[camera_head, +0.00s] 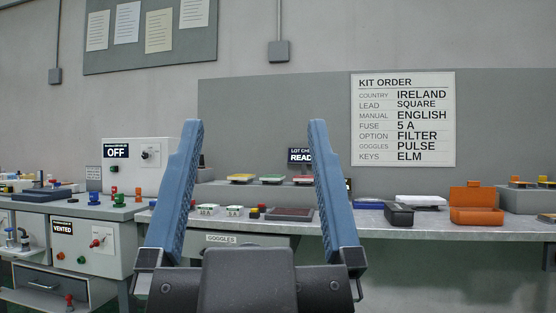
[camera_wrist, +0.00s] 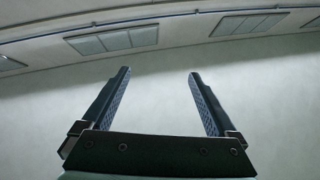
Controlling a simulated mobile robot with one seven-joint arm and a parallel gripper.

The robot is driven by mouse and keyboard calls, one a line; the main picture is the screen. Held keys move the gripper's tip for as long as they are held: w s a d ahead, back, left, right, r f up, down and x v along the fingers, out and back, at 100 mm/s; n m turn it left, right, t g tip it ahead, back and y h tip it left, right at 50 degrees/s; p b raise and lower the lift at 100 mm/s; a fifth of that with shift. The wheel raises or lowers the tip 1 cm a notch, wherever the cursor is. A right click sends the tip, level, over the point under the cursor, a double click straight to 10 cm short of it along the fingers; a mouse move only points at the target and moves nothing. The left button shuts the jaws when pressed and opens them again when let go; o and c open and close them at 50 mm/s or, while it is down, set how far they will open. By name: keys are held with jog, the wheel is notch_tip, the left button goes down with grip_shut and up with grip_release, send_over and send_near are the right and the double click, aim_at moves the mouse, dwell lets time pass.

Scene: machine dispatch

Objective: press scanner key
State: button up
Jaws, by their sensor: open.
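My gripper (camera_head: 255,123) is raised in front of the workbench, with its two blue fingers wide apart and nothing between them. It also shows in the wrist view (camera_wrist: 159,72), open and empty against a bare wall. A small dark display (camera_head: 300,156) reading "LOT CHE…" and "READ…" stands behind the right finger, which partly hides it. Below it on the bench, between the fingers, lie a dark flat pad (camera_head: 291,214) and a small red and yellow piece (camera_head: 256,211). I cannot tell which part is the scanner key. The gripper appears apart from all of these.
The bench (camera_head: 450,232) carries an orange case (camera_head: 476,207), a black bin (camera_head: 399,214) and two white fuse boxes (camera_head: 208,210). A machine marked OFF (camera_head: 130,172) and a cabinet marked VENTED (camera_head: 85,245) stand left. A kit order board (camera_head: 403,119) hangs behind.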

grip_shut()
dwell(1.5)
